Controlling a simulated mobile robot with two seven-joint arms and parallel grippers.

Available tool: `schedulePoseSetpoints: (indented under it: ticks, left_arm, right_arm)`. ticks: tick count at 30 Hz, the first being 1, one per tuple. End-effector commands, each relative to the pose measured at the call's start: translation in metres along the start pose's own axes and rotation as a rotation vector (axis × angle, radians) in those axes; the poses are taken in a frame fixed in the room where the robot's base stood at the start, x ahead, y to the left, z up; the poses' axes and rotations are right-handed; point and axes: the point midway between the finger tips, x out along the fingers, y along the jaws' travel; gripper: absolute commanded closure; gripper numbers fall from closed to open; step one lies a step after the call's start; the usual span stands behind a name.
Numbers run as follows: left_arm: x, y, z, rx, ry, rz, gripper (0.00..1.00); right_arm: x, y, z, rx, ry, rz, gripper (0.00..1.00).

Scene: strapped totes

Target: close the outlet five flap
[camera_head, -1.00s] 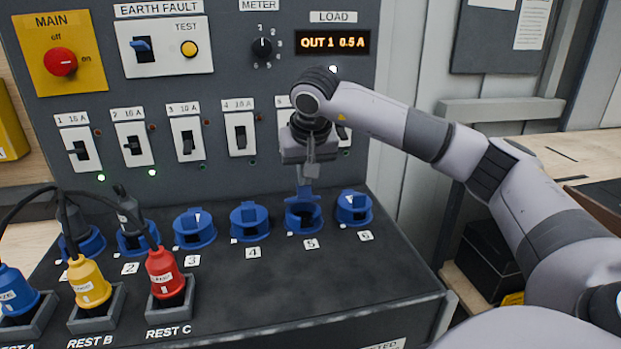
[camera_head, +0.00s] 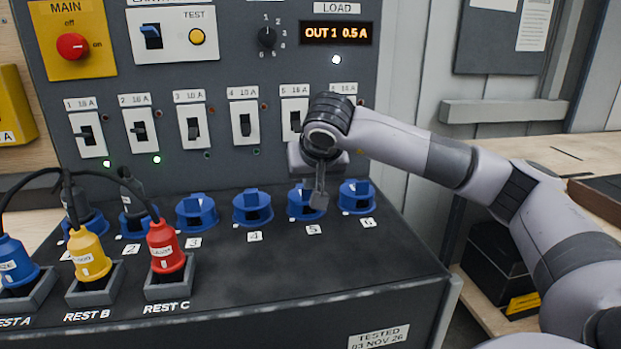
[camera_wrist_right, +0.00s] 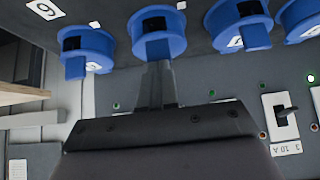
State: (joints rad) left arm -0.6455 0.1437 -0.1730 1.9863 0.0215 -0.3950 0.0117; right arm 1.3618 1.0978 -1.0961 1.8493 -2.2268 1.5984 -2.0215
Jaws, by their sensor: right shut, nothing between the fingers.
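Outlet five (camera_head: 300,205) is a blue round socket on the sloping panel, above the label 5. Its flap (camera_head: 297,190) now looks folded down, much like its neighbours, though my fingers partly cover it in the head view. My left gripper is not in view.
Outlets four (camera_head: 252,209) and six (camera_head: 356,197) stand close on either side. Breaker switches (camera_head: 243,124) line the upright panel behind. Blue, yellow and red (camera_head: 165,248) plugs sit in rests at the left front. The panel's right front is clear.

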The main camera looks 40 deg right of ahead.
Motion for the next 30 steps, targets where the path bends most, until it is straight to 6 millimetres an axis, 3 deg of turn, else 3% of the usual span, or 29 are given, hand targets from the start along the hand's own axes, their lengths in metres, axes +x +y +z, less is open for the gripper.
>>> schedulePoseSetpoints:
  ticks: [30]
  left_arm:
    - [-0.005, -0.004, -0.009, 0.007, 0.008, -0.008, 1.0]
  right_arm:
    - [0.008, 0.0, -0.014, 0.0, -0.002, 0.002, 1.0]
